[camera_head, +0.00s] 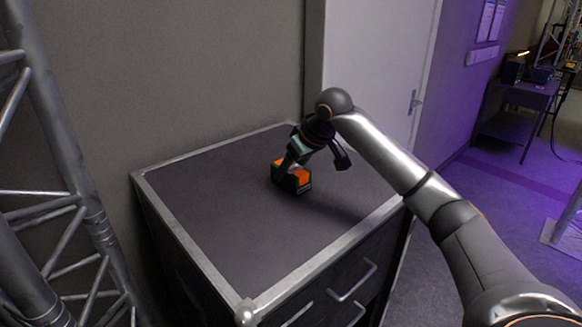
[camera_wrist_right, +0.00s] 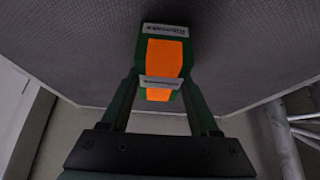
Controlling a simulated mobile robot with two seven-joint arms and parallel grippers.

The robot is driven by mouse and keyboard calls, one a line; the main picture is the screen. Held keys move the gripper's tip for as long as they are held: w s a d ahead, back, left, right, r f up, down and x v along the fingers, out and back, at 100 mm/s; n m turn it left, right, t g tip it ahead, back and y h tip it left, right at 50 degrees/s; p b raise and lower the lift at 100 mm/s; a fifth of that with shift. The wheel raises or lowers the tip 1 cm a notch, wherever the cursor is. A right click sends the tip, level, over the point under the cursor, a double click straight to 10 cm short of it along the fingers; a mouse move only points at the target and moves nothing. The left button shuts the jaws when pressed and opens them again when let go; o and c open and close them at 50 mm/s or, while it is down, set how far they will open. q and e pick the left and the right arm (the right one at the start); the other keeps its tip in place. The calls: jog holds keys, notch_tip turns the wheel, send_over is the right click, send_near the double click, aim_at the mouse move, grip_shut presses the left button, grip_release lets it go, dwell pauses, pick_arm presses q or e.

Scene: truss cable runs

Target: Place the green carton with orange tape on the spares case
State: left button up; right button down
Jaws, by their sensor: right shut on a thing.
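The green carton with orange tape (camera_head: 301,181) is at the dark top of the spares case (camera_head: 215,215), a little right of its middle. In the right wrist view the carton (camera_wrist_right: 166,55) sits between the two fingers, its orange strip and a pale label showing. My right gripper (camera_head: 287,169) is shut on the carton, reaching down to it from above. Whether the carton's underside touches the case top cannot be told. My left gripper is not in view.
The case top is otherwise bare, with a metal edge and drawer handles (camera_head: 352,282) in front. A metal truss (camera_head: 65,150) stands at the left. A wall and a pale door (camera_head: 375,60) are behind. A purple-lit table (camera_head: 515,105) stands far right.

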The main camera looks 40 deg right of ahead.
jog(key=shift+f, duration=0.1)
jog(key=shift+c, duration=0.6)
grip_release()
jog(key=v, duration=1.2)
jog(key=shift+b, duration=0.4)
